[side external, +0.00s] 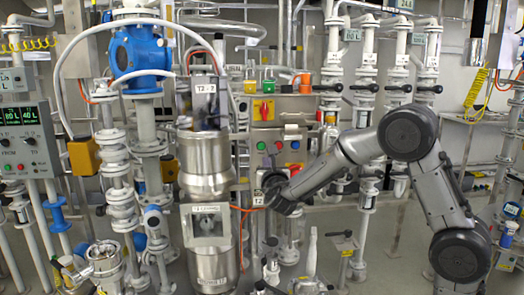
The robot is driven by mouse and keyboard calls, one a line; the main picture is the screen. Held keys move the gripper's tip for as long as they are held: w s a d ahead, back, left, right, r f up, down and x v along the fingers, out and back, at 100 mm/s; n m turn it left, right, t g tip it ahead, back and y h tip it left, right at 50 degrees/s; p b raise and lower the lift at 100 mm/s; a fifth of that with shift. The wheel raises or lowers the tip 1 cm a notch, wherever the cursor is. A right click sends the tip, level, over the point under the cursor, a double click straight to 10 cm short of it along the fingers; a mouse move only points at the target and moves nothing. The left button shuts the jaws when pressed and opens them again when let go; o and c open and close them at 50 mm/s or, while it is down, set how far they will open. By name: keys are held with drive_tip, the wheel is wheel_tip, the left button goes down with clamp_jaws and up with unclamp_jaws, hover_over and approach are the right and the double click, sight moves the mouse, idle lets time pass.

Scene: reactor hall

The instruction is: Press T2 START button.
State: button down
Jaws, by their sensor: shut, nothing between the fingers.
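A grey button panel (279,147) stands in the middle, right of the steel vessel (205,165). A tag reading T2 (204,88) sits above the vessel. My gripper (271,186) is at the end of my arm, which reaches in from the right. It is shut and empty, just below the button panel in the picture, close to a small grey box (258,199). Its fingertips are hard to make out, and I cannot tell whether it touches anything.
A yellow and red rotary switch (263,110) is above the buttons. A blue valve (140,55) and pipes crowd the left. A control box with green displays (22,137) is at the far left. Pipes with black-handled valves (364,88) stand behind my arm.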

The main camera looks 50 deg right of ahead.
sight(261, 146)
drive_tip(key=shift+f, duration=0.25)
drive_tip(key=shift+w+d, duration=0.1)
drive_tip(key=x, duration=1.4)
